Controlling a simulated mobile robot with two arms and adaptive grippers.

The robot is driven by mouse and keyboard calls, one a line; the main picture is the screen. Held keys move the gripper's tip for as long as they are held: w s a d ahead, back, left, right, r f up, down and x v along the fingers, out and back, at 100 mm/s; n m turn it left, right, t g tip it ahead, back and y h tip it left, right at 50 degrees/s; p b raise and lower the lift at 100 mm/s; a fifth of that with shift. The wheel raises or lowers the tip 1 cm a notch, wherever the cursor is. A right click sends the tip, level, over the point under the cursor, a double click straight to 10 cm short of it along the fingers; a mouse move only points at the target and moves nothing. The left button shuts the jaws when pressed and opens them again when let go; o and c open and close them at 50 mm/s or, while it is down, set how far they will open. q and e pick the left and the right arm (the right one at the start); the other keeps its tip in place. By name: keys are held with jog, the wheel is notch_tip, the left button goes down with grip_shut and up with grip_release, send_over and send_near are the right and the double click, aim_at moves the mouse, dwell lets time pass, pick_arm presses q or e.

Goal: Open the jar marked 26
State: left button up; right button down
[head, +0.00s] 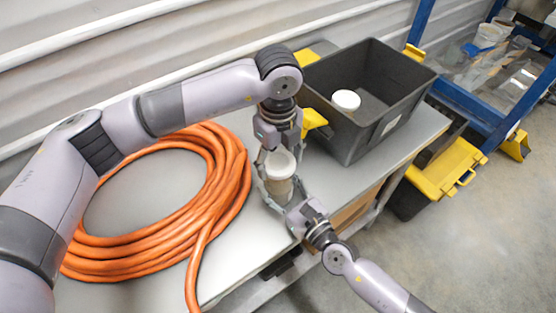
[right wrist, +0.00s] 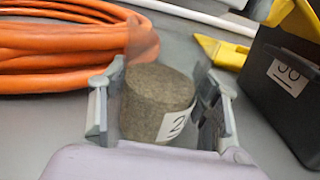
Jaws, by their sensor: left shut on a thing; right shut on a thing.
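The jar (head: 279,188) has a white round top (head: 281,164) and stands upright at the front of the grey table. In the right wrist view the jar (right wrist: 157,98) shows a grey-brown, grainy body with a white label; a "2" is readable and the rest is hidden behind a finger. My left gripper (head: 279,150) comes down from above and is shut on the white top. My right gripper (head: 281,192) reaches in from the lower right and is shut around the jar's body. Its fingers also flank the jar in the right wrist view (right wrist: 158,112).
A coiled orange hose (head: 235,185) lies left of the jar. A dark grey bin (head: 360,145) behind right holds a white round object (head: 346,100). A yellow part (head: 314,119) is beside the bin. A black and yellow toolbox (head: 447,168) stands on the floor, right.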

aim_at(278, 161)
dwell(0.3)
pick_arm(q)
jog(key=shift+r, duration=2.05)
pick_arm(e)
jog(key=shift+c, duration=2.4)
grip_release()
jog(key=shift+s, duration=0.1)
